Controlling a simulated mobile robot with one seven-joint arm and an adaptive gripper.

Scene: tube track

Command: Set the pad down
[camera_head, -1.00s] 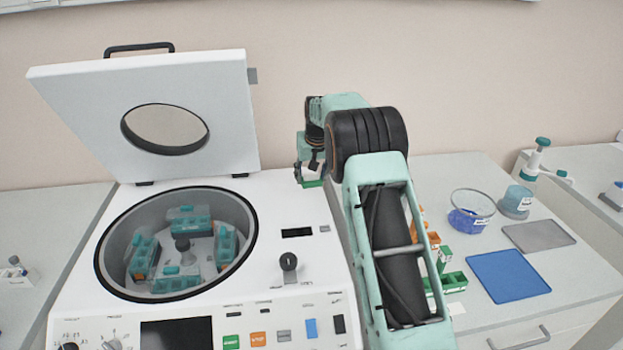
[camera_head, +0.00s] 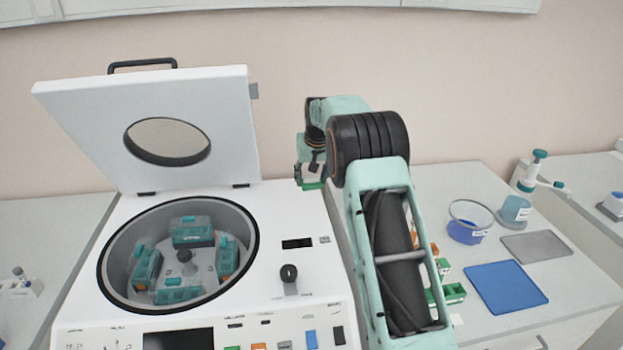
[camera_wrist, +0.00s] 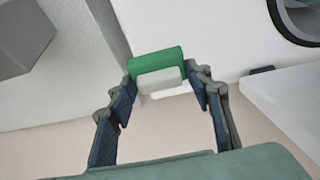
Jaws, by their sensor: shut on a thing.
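The pad (camera_wrist: 155,61), a small block with a green top part and a white part, is between my fingertips in the wrist view. My gripper (camera_wrist: 163,82) is shut on it. I cannot tell how far the pad is above any surface.
The white centrifuge (camera_head: 270,215) has its lid (camera_head: 80,110) open and several teal holders in its bowl. To the right, the bench holds a blue mat (camera_head: 506,287), a grey mat (camera_head: 536,247), a glass bowl (camera_head: 468,225) and green holders (camera_head: 453,293), partly behind my arm.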

